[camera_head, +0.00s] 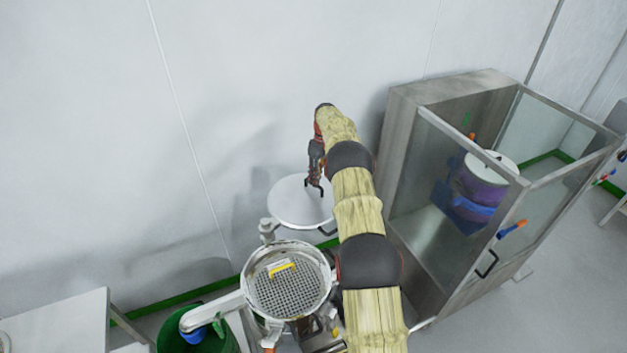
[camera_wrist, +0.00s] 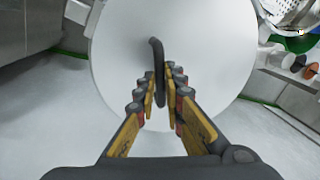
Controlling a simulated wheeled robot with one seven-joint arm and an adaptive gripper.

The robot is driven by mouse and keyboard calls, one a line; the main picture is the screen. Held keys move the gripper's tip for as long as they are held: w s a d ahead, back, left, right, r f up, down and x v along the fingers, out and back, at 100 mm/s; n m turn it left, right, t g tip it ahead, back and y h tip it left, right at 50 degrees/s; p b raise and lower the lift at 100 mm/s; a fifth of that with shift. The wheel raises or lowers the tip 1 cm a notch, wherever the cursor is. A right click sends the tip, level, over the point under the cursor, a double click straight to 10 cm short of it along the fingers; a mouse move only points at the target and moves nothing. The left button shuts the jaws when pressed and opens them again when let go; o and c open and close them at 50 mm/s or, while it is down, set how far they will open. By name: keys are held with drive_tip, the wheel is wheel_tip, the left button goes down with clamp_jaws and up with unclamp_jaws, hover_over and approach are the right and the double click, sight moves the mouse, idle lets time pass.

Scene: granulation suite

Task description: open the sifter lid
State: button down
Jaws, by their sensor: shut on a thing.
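The sifter lid (camera_head: 290,203) is a pale round disc, swung up and away from the sifter body. The sifter (camera_head: 305,283) stands open below it in the head view, with its mesh screen showing and a yellow-marked piece lying on the mesh. In the wrist view the lid (camera_wrist: 120,50) fills the middle, with a dark curved handle (camera_wrist: 157,62) on its face. My gripper (camera_head: 314,186) is at the lid's handle. In the wrist view the fingers of my gripper (camera_wrist: 161,92) are closed around the lower part of the handle. My arm hides part of the sifter's right side.
A glass-fronted cabinet (camera_head: 400,120) with a purple-blue drum (camera_head: 478,190) inside stands to the right. A green bin (camera_head: 222,335) is at the lower left, beside a white table (camera_head: 65,325). The wall is close behind the lid.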

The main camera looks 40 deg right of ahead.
drive_tip(key=c, duration=2)
unclamp_jaws()
drive_tip(key=shift+o, duration=0.5)
drive_tip(key=shift+r, duration=0.15)
wheel_tip(320, 180, up, 12)
drive_tip(key=d, duration=0.2)
drive_tip(key=shift+w+d+f, duration=0.15)
drive_tip(key=shift+d+f, duration=0.05)
drive_tip(key=shift+f, duration=0.05)
